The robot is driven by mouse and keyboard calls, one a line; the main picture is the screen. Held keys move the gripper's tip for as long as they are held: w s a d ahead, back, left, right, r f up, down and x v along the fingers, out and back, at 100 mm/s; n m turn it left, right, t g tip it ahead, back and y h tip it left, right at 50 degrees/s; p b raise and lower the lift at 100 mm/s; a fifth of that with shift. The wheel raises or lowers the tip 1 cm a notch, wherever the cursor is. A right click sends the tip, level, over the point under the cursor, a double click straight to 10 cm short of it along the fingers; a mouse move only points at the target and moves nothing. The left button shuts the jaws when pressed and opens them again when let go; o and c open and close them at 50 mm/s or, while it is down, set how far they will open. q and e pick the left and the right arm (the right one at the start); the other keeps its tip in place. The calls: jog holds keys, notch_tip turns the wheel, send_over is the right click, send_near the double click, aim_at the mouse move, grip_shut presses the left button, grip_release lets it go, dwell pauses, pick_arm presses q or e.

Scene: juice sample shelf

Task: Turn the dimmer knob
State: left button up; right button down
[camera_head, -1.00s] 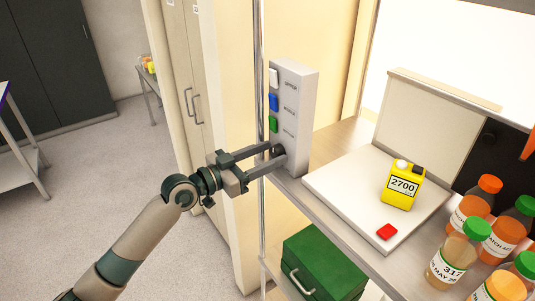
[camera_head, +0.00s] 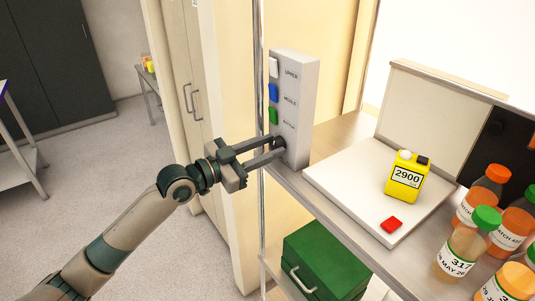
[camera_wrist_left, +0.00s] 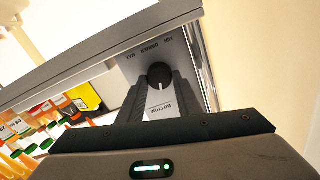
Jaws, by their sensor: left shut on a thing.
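The dimmer knob (camera_wrist_left: 160,74) is a round black knob with a white pointer mark, on the face of a grey panel. Dimmer lettering with MIN and MAX shows beside it. My left gripper (camera_head: 277,148) reaches in from the left in the head view, shut on the knob, with a finger on each side of it. In the head view the knob is mostly hidden by the fingertips. The grey control panel (camera_head: 299,99) carries white, blue and green buttons above the knob. A yellow meter (camera_head: 408,178) on the white board reads 2900. My right gripper is not in view.
Several orange and clear juice bottles (camera_head: 463,249) stand at the right. A metal post (camera_head: 261,215) stands beside the panel, and a green case (camera_head: 325,262) is below.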

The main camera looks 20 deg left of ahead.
pick_arm(q)
jog(key=m+b, duration=0.2)
jog(key=m, duration=0.1)
jog(key=shift+f+m, duration=0.15)
jog(key=shift+m, duration=0.15)
jog(key=shift+s+d+m+b, duration=0.1)
jog(key=shift+m+b, duration=0.8)
jog(key=shift+m, duration=0.7)
jog(key=o, duration=1)
